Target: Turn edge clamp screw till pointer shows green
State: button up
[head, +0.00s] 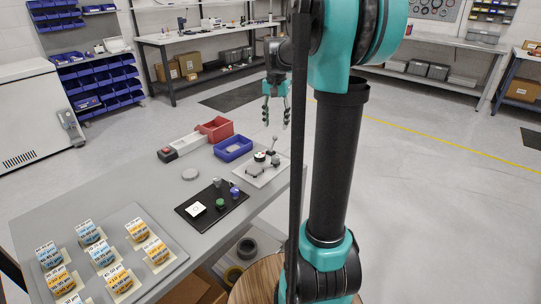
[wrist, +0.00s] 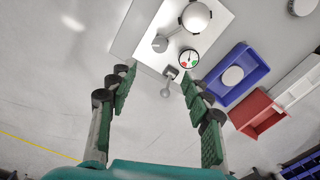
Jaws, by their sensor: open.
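The mirror fixture is a white plate (head: 262,172) on the right part of the grey table, with a round dark-and-white part (head: 260,156) and a small upright lever on it. In the wrist view the plate (wrist: 213,25) carries a white dome (wrist: 196,17), a grey round post (wrist: 160,44) and a small dial (wrist: 188,60) with red and green marks; its pointer is too small to read surely.
A blue bin (head: 232,148) and a red bin (head: 215,128) stand beside the fixture. A black mat (head: 192,222) with small knobs and a tray (head: 134,272) of labelled boxes lie toward the front left. Open floor lies right of the table.

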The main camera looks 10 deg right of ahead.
aim_at(275, 157)
notch_tip(275, 157, down, 15)
jog(key=shift+r, duration=0.1)
dwell(0.8)
grip_shut()
